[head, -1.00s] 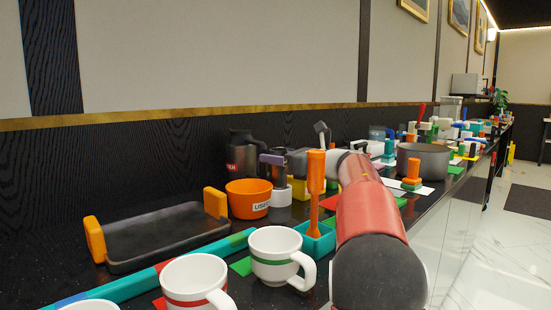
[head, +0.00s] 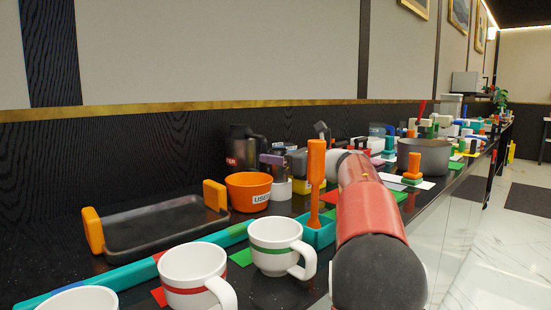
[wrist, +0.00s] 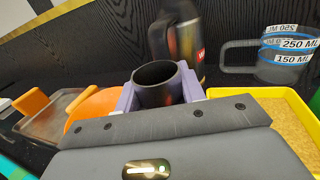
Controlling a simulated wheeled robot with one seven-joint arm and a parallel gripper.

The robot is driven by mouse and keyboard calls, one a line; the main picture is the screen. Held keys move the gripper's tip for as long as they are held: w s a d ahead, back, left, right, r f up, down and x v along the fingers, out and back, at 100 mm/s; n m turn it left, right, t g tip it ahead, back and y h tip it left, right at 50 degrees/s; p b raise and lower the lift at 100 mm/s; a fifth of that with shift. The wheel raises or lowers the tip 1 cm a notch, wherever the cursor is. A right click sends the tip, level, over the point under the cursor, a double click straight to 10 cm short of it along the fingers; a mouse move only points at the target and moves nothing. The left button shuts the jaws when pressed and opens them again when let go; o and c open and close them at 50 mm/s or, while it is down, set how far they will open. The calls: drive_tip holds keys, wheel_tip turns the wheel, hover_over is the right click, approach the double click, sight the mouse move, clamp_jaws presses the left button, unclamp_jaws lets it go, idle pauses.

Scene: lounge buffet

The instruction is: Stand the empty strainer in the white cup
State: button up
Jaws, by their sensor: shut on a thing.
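White mugs stand at the front: one with a green stripe (head: 272,243) and one with a red stripe (head: 190,268). My gripper is mostly hidden behind my arm in the head view.
An orange bowl (head: 248,190) stands just left of the strainer, with a black tray (head: 160,228) further left. A dark jug (wrist: 188,45), a measuring cup (wrist: 285,62) and a yellow tray (wrist: 290,130) are close by. An orange tool (head: 316,170) stands in a teal holder (head: 322,232).

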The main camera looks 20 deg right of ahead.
drive_tip(key=shift+f, duration=0.2)
drive_tip(key=o, duration=1.4)
